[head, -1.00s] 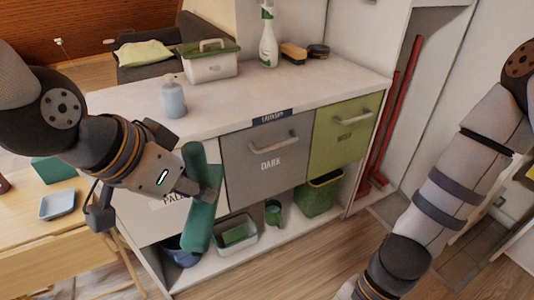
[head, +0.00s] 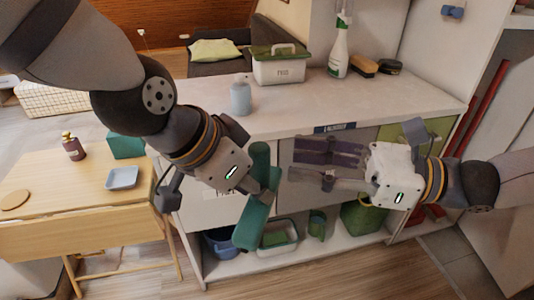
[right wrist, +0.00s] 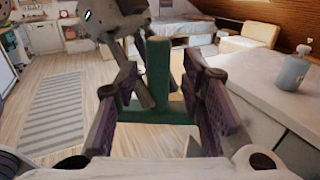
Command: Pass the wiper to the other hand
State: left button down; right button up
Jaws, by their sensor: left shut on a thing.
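The wiper (head: 252,227) is a green T-shaped tool, held over the front of the counter. My left gripper (head: 270,182) is shut on it, its fingers partly hidden by the wiper. My right gripper (head: 297,163) is open and empty, its purple-grey fingers pointing left at the wiper, close to it. In the right wrist view, the wiper (right wrist: 158,70) shows upright, with its crossbar low, in the gap between the open fingers of my right gripper (right wrist: 160,80). I cannot tell whether either finger touches it.
The white counter (head: 300,105) carries a soap bottle (head: 241,97), a caddy (head: 279,66), a spray bottle (head: 340,48) and brushes. Bins and a tub (head: 278,236) stand on the shelf below. A wooden table (head: 75,190) is at left.

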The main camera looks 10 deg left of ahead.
aim_at(254, 156)
jog(key=a, duration=0.5)
jog(key=w+a, duration=0.1)
jog(key=a, duration=0.2)
jog(key=shift+a, duration=0.1)
grip_shut()
pick_arm(q)
jog(key=c, duration=1.2)
grip_release()
jog(key=shift+a, duration=0.1)
